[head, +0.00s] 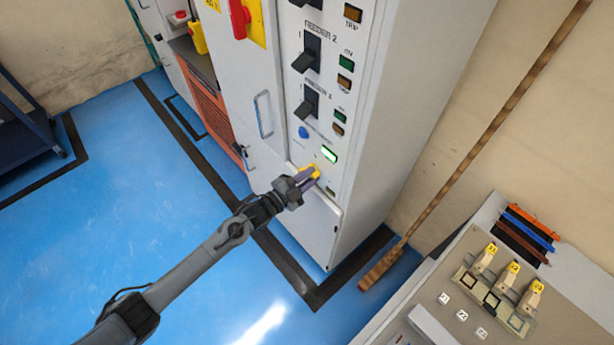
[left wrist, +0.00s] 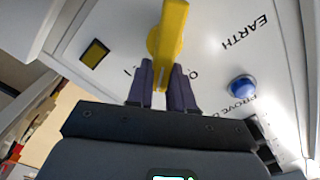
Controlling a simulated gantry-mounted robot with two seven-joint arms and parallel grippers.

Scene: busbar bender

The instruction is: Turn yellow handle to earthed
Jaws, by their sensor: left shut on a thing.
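The yellow handle (head: 309,172) sits low on the front of the grey switchgear cabinet (head: 345,200). My left gripper (head: 303,177) reaches it from the lower left and is shut on it. In the left wrist view the yellow handle (left wrist: 170,35) rises from between the two dark fingers of the left gripper (left wrist: 162,85). The word EARTH is printed on the panel beside it, with O and I marks near the fingers. My right gripper is not in view.
A blue button (head: 303,132) and a lit green indicator (head: 329,154) sit just above the handle. Black feeder switches (head: 307,103) are higher up. A broom (head: 385,262) leans right of the cabinet. A console (head: 450,290) stands lower right.

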